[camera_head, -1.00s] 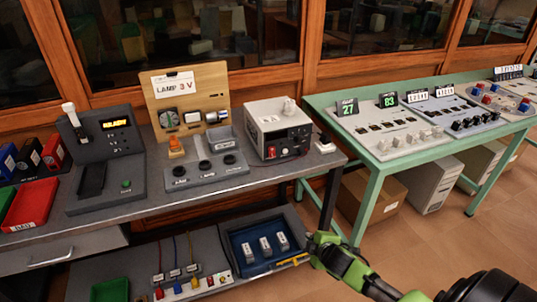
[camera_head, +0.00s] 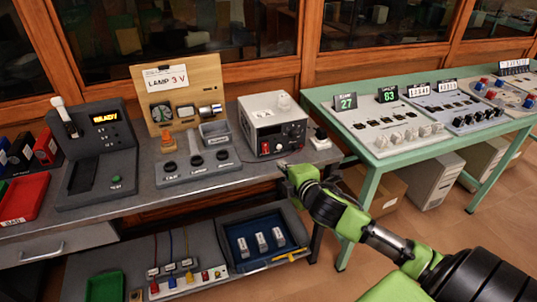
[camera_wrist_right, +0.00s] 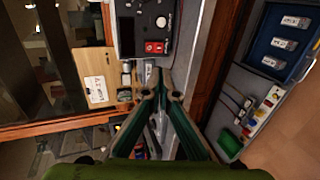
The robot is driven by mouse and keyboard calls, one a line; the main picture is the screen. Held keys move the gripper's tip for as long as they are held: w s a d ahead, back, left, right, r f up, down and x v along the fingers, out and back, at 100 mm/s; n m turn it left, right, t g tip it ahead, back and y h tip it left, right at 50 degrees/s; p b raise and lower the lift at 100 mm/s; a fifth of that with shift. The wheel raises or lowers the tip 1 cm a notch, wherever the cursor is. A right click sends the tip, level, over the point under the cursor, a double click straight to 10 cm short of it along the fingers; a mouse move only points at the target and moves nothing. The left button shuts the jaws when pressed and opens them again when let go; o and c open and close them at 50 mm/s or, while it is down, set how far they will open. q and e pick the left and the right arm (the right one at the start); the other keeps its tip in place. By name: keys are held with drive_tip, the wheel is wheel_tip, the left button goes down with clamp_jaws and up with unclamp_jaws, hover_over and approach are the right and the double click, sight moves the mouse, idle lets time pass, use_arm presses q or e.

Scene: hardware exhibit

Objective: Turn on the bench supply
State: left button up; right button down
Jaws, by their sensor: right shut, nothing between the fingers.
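The bench supply (camera_head: 275,122) is a pale grey box with a dark front panel, standing at the right end of the grey bench. Its front shows a small display, knobs and a red switch (camera_head: 264,148). In the right wrist view the supply (camera_wrist_right: 133,35) is at the top, with the red switch (camera_wrist_right: 154,47) on its dark panel. My right gripper (camera_head: 283,168) is shut and empty at the bench's front edge, just below and in front of the supply, apart from the switch. In the wrist view its fingertips (camera_wrist_right: 161,82) are below the panel. My left gripper is not in view.
A wooden lamp board (camera_head: 205,75) with a control box stands left of the supply. A green table (camera_head: 372,170) with consoles is farther right. A lower shelf holds a blue tray (camera_head: 236,240).

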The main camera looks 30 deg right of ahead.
sight(266, 151)
drive_tip(key=x, duration=1.3)
drive_tip(key=shift+w+f, duration=0.2)
drive_tip(key=shift+w+f+t+b, duration=0.15)
drive_tip(key=shift+f+t+b, duration=0.25)
drive_tip(key=shift+b, duration=0.75)
drive_tip(key=shift+r, duration=0.3)
